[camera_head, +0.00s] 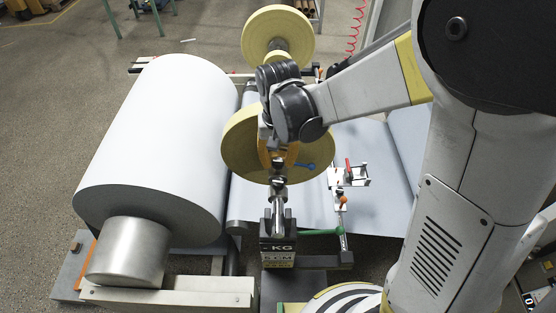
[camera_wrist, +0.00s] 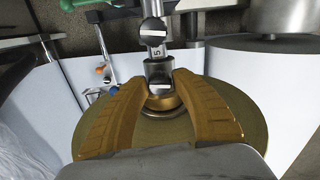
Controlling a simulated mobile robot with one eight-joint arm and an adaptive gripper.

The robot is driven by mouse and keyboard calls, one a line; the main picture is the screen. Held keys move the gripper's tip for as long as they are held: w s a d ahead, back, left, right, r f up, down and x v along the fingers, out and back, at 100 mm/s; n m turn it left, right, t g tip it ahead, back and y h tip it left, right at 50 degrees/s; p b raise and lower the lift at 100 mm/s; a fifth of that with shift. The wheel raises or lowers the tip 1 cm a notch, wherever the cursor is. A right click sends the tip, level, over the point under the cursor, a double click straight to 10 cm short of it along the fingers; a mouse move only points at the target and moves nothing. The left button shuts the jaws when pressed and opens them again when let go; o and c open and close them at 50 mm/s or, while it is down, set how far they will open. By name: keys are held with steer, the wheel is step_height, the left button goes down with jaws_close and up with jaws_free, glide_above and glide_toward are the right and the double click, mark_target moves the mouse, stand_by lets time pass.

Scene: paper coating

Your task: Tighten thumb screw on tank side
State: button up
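My gripper (camera_head: 279,163) reaches down over the yellow disc (camera_head: 235,150) with its orange fingers. In the wrist view the two fingers (camera_wrist: 160,80) stand apart, one on each side of a grey metal fitting (camera_wrist: 158,70) at the shaft's end. The fingertips look close to the fitting's sides; I cannot tell whether they touch it. A round slotted knob (camera_wrist: 152,32) sits just beyond the fitting. No part is clearly recognizable as a tank, and I cannot tell which part is the thumb screw.
A large white roll (camera_head: 150,140) lies to the left. A dark labelled block (camera_head: 278,247) stands below my gripper. A green handle (camera_head: 325,232), an orange ball (camera_head: 343,200) and a blue lever (camera_head: 305,165) are to the right. Another yellow disc (camera_head: 265,35) stands behind.

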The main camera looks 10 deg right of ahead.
mark_target(278, 161)
steer(key=shift+r, duration=0.1)
step_height(278, 161, up, 12)
stand_by(0.6)
steer(key=s+d+f+n+t+b, duration=0.1)
steer(key=s+d+f+t+b, duration=0.2)
steer(key=s+d+t, duration=0.4)
steer(key=s+d+b, duration=0.1)
steer(key=s+d, duration=0.1)
steer(key=s, duration=0.2)
steer(key=shift+d+f+b, duration=0.15)
steer(key=shift+d+b, duration=0.1)
steer(key=shift+b, duration=0.1)
